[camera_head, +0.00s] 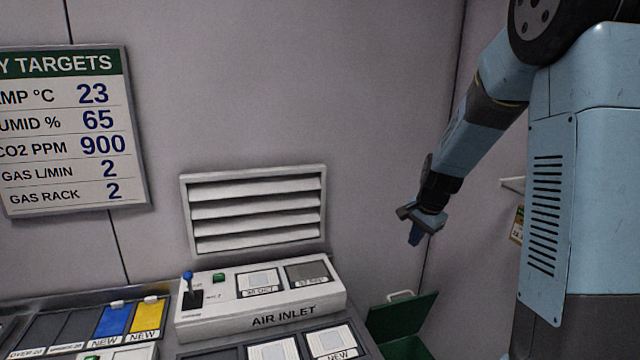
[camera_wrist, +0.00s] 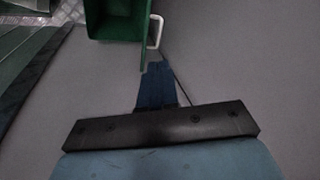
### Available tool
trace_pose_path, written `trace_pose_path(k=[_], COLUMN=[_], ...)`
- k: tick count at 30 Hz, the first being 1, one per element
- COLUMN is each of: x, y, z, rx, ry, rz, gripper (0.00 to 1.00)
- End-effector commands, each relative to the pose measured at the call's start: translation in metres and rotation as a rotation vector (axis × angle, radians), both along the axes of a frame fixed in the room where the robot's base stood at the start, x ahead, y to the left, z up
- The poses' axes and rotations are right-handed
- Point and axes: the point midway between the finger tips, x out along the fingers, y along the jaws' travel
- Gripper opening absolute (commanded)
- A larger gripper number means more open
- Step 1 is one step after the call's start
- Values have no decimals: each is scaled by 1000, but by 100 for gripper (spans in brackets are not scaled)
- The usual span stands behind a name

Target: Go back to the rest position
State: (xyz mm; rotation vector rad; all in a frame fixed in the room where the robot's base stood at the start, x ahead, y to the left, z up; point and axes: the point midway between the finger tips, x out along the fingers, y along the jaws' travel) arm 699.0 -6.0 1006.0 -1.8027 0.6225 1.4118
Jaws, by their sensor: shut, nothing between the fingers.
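My gripper (camera_head: 416,236) hangs from my blue arm at the right of the head view, pointing down. Its blue fingers are together with nothing between them. It is in the air in front of the grey wall, above and to the right of the air inlet panel. The fingertips appear close to the handle side of a green bin (camera_wrist: 117,38), but I cannot tell the distance.
The air inlet panel (camera_head: 262,326) has a blue-tipped lever (camera_head: 188,278) and a green button. A louvred vent (camera_head: 256,208) and a targets board (camera_head: 75,130) are on the wall. The green bin (camera_head: 402,314), with a pale handle, stands low right of the panel.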

Motion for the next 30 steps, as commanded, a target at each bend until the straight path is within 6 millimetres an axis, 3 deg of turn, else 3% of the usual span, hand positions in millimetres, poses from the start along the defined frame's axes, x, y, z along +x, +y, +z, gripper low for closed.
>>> trace_pose_path(k=[6,15,24,30], x=[-43,-111,-182,-231], y=[5,10,11,11], z=[55,111,149,163], rx=[-47,-123,-217,-286], ry=[-50,-109,-163,-193], rz=[145,340,526,646], gripper=[0,0,0,0])
